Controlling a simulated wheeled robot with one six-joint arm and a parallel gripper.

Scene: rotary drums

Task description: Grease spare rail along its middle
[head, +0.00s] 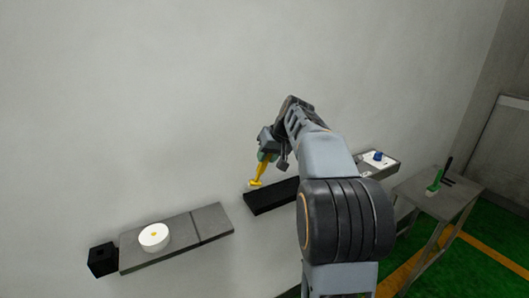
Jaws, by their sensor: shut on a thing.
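My gripper (268,152) is in the middle of the head view, shut on a yellow brush-like tool (259,174). The tool hangs tilted, with its pale tip low and to the left. A long dark bar (268,196), which looks like the spare rail, lies against the wall just below the tip. The tip is near the bar's left end; I cannot tell whether they touch. My arm hides the bar's right part.
At left, a grey shelf (205,222) bears a white round drum (154,237), with a black box (102,260) beside it. At right are a pale tray (392,158) with a blue item (378,156) and a grey table (440,205) with a green object (434,184).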

